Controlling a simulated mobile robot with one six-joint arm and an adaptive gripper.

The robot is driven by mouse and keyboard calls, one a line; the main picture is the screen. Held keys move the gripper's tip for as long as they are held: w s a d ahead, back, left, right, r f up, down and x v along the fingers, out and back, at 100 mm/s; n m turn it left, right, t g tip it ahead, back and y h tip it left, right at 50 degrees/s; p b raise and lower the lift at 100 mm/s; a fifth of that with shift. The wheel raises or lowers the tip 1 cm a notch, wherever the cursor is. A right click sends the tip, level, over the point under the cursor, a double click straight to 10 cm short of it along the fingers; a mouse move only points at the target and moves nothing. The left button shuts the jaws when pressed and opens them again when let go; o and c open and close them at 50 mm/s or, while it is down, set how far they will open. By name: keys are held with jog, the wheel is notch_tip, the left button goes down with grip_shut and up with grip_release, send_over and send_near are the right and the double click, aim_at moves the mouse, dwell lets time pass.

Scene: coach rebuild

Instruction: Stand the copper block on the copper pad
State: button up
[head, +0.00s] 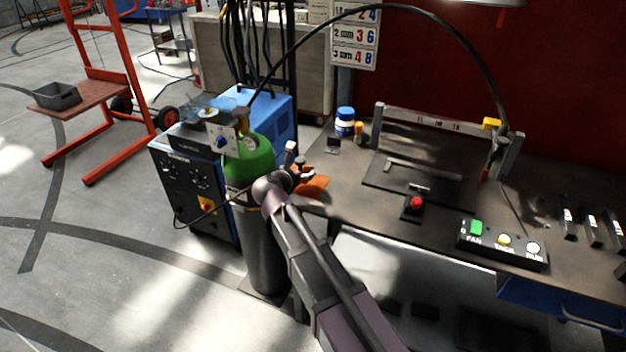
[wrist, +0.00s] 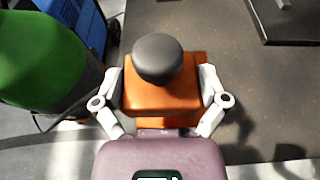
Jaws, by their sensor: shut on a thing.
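My gripper (wrist: 162,88) is shut on the copper block (wrist: 150,102), with one white finger on each side of it. The block is orange-brown with a round dark grey knob (wrist: 158,58) on top. Parts of the orange copper pad (wrist: 199,60) show past the block in the wrist view; the block hides the rest. In the head view the pad (head: 314,188) lies at the bench's left end, beside and below my gripper (head: 300,175). The block is mostly hidden there by my gripper. I cannot tell whether it touches the pad.
A green-topped gas cylinder (head: 250,160) stands close left of my gripper, with a blue welding machine (head: 265,110) behind. On the bench (head: 345,200) are a blue-and-white jar (head: 345,122), a red button (head: 416,203) and a switch box (head: 500,247). A black hose arches overhead.

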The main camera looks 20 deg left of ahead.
aim_at(309, 184)
jog(key=shift+w+d, duration=0.5)
jog(key=shift+w, duration=0.05)
jog(key=shift+w+d+f, duration=0.15)
jog(key=shift+w+d, duration=0.2)
jog(key=shift+w, duration=0.1)
jog(key=shift+d+f+b, duration=0.1)
jog(key=shift+f+b, duration=0.2)
jog(key=shift+b, duration=0.1)
jog(key=shift+f+b, duration=1.45)
jog(key=shift+f, duration=0.1)
jog(key=o, duration=0.9)
jog(key=shift+o, duration=0.3)
jog(key=shift+r, duration=0.2)
